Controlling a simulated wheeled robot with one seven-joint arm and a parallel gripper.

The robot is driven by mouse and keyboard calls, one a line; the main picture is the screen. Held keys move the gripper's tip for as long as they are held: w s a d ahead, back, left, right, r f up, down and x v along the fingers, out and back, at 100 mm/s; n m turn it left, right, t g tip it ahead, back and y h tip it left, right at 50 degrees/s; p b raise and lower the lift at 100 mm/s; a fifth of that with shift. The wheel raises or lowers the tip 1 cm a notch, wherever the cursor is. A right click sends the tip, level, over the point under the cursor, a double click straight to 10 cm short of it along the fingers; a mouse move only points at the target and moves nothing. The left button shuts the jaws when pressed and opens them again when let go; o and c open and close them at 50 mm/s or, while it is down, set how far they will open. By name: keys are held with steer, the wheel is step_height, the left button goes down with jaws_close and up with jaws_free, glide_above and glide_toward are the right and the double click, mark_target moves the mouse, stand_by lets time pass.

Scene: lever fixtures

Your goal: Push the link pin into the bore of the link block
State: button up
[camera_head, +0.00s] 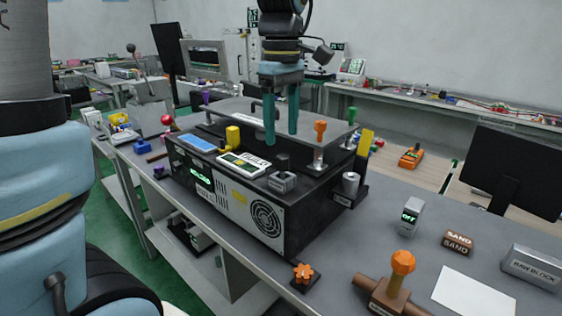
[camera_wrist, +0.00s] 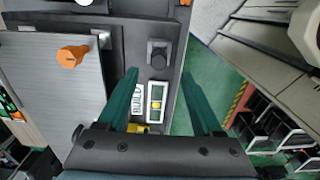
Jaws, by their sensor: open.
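A small grey block with a label (camera_head: 283,181), which looks like the link block, sits on top of the black machine near its front edge. A short dark pin (camera_head: 282,161) stands upright at its top; how deep it sits in the bore I cannot tell. In the wrist view the block (camera_wrist: 158,62) and the pin's dark head (camera_wrist: 158,52) lie just beyond the fingertips. My gripper (camera_head: 282,136) points down above the machine, open and empty, apart from the pin. In the wrist view my gripper (camera_wrist: 160,76) has the BUILD display between its fingers.
The BUILD display (camera_head: 244,163) and a yellow block (camera_head: 233,137) stand left of the link block. A raised grey plate (camera_head: 230,115) lies behind. Above the block is clear.

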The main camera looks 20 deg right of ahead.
mark_target(283, 156)
steer(key=shift+d+f+p, duration=0.15)
steer(key=shift+f+p, duration=1)
steer(key=shift+f, duration=2.45)
steer(key=shift+c, duration=0.3)
jaws_close()
